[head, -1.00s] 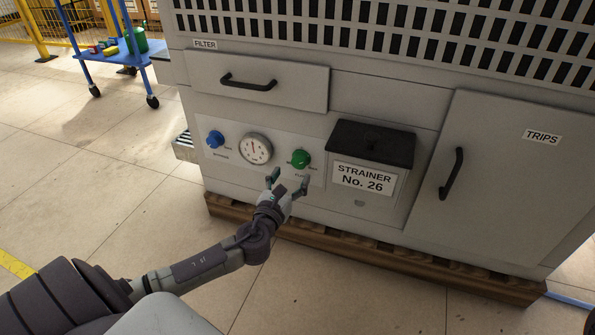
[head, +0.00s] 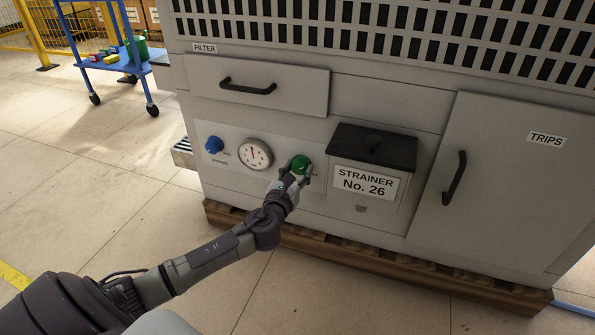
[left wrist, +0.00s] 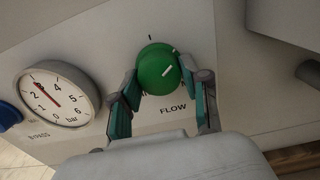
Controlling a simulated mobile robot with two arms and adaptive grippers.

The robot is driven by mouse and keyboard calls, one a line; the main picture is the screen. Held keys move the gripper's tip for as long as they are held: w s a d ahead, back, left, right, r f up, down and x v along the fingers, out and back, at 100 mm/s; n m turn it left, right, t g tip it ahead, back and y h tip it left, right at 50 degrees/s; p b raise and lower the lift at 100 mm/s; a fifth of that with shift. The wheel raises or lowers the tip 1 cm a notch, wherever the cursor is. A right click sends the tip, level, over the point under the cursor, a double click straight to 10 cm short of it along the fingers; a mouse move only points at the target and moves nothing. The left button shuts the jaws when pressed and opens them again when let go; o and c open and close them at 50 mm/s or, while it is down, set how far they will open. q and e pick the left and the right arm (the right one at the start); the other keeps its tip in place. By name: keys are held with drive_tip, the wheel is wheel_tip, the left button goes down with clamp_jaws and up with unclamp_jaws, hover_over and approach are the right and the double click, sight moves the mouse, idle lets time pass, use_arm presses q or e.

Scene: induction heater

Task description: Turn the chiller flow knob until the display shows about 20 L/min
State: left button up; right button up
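The green flow knob (head: 300,164) is on the machine's front panel, right of a round gauge. In the left wrist view the knob (left wrist: 157,70) has a white mark slanting to the upper right, with the word FLOW below it. My left gripper (head: 296,173) is at the knob. Its two fingers (left wrist: 160,78) flank the knob closely, one on each side, and look shut on it; exact contact is hard to see. No flow display shows in either view. My right gripper is not in view.
A pressure gauge (head: 255,153) marked in bar and a blue bypass knob (head: 214,145) sit left of the flow knob. The strainer box (head: 372,155) stands out from the panel on the right. A wooden pallet (head: 375,262) is under the machine. A blue cart (head: 115,62) stands far left.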

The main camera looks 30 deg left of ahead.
use_arm(q)
drive_tip(key=shift+c, duration=0.9)
